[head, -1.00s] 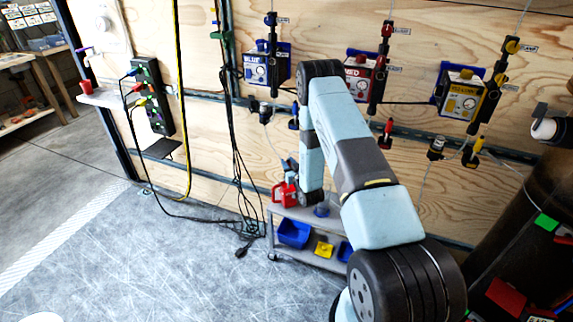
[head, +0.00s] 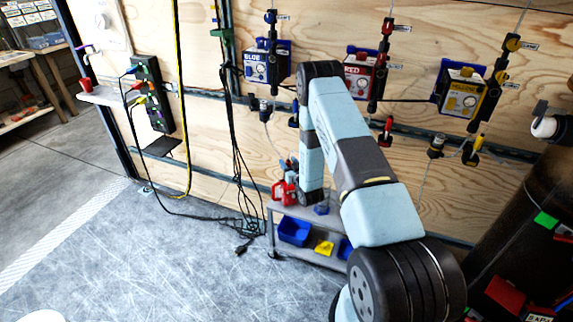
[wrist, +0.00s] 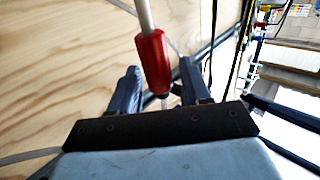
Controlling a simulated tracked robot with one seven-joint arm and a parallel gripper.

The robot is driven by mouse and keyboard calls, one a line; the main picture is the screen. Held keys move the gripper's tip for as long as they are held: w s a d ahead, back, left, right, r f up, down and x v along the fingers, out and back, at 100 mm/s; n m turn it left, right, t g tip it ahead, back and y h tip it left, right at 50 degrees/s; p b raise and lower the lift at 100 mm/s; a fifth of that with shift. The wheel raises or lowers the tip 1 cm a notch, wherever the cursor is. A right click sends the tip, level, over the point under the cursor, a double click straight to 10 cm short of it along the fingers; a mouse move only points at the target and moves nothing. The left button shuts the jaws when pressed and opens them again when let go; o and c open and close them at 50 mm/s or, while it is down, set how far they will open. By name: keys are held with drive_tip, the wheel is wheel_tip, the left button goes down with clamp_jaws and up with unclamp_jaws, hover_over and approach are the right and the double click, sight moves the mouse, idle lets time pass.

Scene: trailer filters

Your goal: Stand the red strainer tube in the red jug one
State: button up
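The red strainer tube (wrist: 154,62) shows in the wrist view as a red sleeve on a pale tube, with a thin pale stem below. In the head view my gripper (head: 291,165) is small, partly hidden by my wrist, and close above the red jug. The red jug (head: 281,194) stands on the left end of a grey cart. Its mouth is hard to make out. The strainer tube cannot be picked out in the head view.
Behind is a plywood wall with blue, red and yellow dosing units. Black cables (head: 237,165) hang left of the cart. The floor at left is mostly clear.

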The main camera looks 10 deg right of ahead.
drive_tip(key=shift+o, duration=0.9)
drive_tip(key=shift+s, duration=0.15)
drive_tip(key=s+d, duration=0.2)
drive_tip(key=s, duration=1.1)
drive_tip(key=shift+s, duration=0.2)
drive_tip(key=shift+w+d, duration=0.1)
